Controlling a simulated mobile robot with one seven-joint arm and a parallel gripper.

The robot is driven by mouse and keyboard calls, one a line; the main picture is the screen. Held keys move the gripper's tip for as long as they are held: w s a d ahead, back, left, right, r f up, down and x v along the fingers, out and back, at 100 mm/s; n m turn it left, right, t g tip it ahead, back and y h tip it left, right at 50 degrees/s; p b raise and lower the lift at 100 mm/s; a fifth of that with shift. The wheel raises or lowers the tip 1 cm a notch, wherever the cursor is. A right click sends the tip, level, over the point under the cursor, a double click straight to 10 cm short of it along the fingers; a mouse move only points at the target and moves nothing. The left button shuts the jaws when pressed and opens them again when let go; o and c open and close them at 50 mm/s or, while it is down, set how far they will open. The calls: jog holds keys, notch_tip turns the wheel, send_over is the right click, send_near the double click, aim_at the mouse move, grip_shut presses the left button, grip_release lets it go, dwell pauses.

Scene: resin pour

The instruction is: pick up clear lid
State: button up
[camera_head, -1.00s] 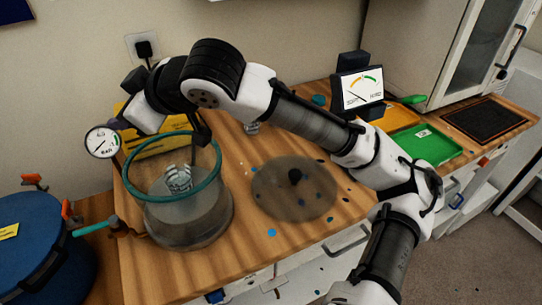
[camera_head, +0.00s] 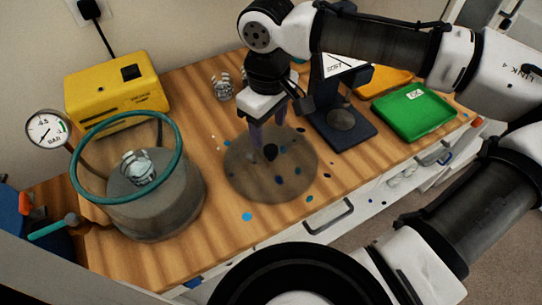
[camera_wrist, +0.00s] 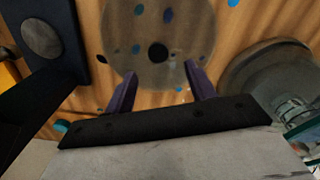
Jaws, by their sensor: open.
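The clear lid (camera_head: 240,180), a smoky see-through disc with a black knob (camera_head: 270,152), lies flat on the wooden bench. It also shows in the wrist view (camera_wrist: 185,22), with its knob ahead of the fingers. My gripper (camera_head: 267,138) points down over the lid near the knob. Its two purple fingers (camera_wrist: 161,82) are apart with nothing between them. I cannot tell the exact height of the fingertips above the lid.
Left of the lid stands a grey round chamber (camera_head: 190,195) with a teal ring (camera_head: 74,170) and a glass-like cup (camera_head: 138,168). A yellow box (camera_head: 115,95) stands behind it.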

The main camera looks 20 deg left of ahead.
aim_at(271, 148)
jog(key=shift+d+f+p, duration=0.2)
jog(key=shift+f+p, duration=0.3)
jog(key=shift+f, duration=2.6)
grip_shut()
